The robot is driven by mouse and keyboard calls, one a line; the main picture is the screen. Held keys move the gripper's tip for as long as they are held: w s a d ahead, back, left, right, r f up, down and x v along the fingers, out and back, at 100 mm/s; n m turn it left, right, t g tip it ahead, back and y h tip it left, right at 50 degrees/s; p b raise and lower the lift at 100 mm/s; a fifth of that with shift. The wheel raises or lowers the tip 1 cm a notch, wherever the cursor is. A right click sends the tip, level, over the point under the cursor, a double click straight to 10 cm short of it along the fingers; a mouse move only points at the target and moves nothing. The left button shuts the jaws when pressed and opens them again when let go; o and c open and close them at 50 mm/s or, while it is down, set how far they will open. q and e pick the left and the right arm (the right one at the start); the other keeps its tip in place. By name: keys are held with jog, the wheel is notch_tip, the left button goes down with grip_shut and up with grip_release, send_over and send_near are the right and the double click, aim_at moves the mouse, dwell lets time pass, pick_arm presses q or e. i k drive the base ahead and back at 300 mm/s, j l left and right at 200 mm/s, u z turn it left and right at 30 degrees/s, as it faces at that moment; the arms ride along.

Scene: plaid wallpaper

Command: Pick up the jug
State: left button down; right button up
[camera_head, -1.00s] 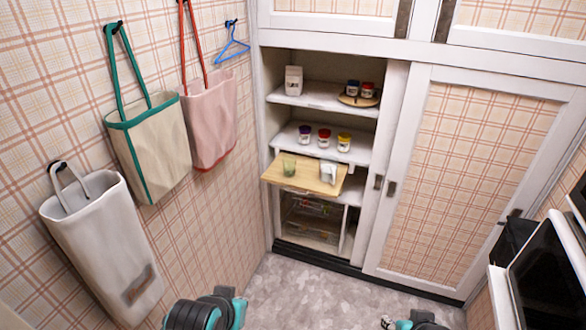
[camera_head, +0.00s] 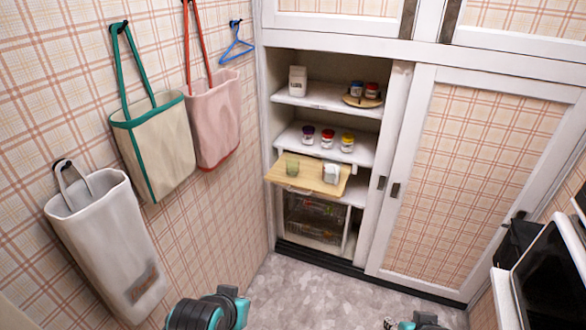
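A small white jug (camera_head: 331,174) stands on the pulled-out wooden board (camera_head: 310,177) in the open cupboard. A green cup (camera_head: 292,167) stands on the same board, to the left of the jug. Parts of my two arms show at the bottom edge, one left of centre and one right of centre. Both are well short of the cupboard and far from the jug. The fingers of both grippers are not in view.
Jars with coloured lids (camera_head: 327,138) stand on the shelf above the board. A round wooden tray (camera_head: 352,101) with jars and a white container (camera_head: 298,81) are on the top shelf. Bags hang on the left wall. A microwave (camera_head: 555,265) is at the right. The floor (camera_head: 310,290) ahead is clear.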

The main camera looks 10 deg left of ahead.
aim_at(332, 163)
jog(key=i+j+z, duration=0.1)
jog(key=i, duration=0.35)
jog(key=i+j, duration=0.1)
jog(key=i, duration=0.35)
jog(key=i+j+z, duration=0.15)
jog(key=i, duration=0.35)
jog(key=i+j+z, duration=0.1)
jog(key=i, duration=0.35)
jog(key=i+j, duration=0.3)
jog(key=i+l+z, duration=0.05)
jog(key=i, duration=0.1)
